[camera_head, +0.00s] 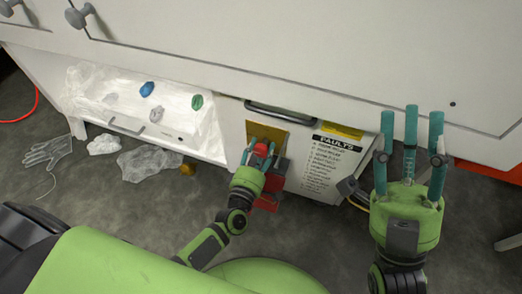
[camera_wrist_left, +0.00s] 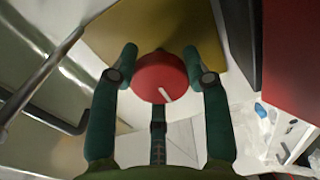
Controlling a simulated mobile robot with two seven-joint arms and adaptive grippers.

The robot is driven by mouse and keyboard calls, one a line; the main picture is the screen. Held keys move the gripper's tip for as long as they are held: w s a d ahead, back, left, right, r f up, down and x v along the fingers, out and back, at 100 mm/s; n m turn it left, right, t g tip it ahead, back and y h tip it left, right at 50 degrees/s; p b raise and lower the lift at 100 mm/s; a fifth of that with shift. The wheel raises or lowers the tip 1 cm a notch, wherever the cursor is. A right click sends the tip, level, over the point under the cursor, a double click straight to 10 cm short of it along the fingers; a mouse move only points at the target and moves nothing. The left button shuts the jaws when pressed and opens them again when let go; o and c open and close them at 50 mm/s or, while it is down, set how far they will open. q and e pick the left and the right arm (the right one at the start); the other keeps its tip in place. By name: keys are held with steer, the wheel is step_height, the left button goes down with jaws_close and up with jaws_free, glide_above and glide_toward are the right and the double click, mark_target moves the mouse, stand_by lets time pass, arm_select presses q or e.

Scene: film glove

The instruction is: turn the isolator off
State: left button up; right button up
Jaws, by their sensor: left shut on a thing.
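The isolator is a round red knob (camera_head: 261,149) on a yellow plate (camera_head: 292,134) on the front of the pale cabinet. In the left wrist view the knob (camera_wrist_left: 158,74) shows a short white mark near its lower edge. My left gripper (camera_head: 256,157) is at the knob, its fingers closed around the sides; the left wrist view shows two fingertips at either side and a third finger below. My right gripper (camera_head: 410,125) is off to the right, empty, with its fingers spread apart and pointing up the picture.
A red part (camera_head: 268,203) is just below the left gripper.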

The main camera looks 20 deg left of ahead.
arm_select(q)
steer(key=shift+s+d+f, duration=0.1)
steer(key=shift+d, duration=0.25)
steer(key=o, duration=1.2)
steer(key=shift+c, duration=0.2)
steer(key=shift+a, duration=0.1)
steer(key=s, duration=1.2)
steer(key=shift+a, duration=0.25)
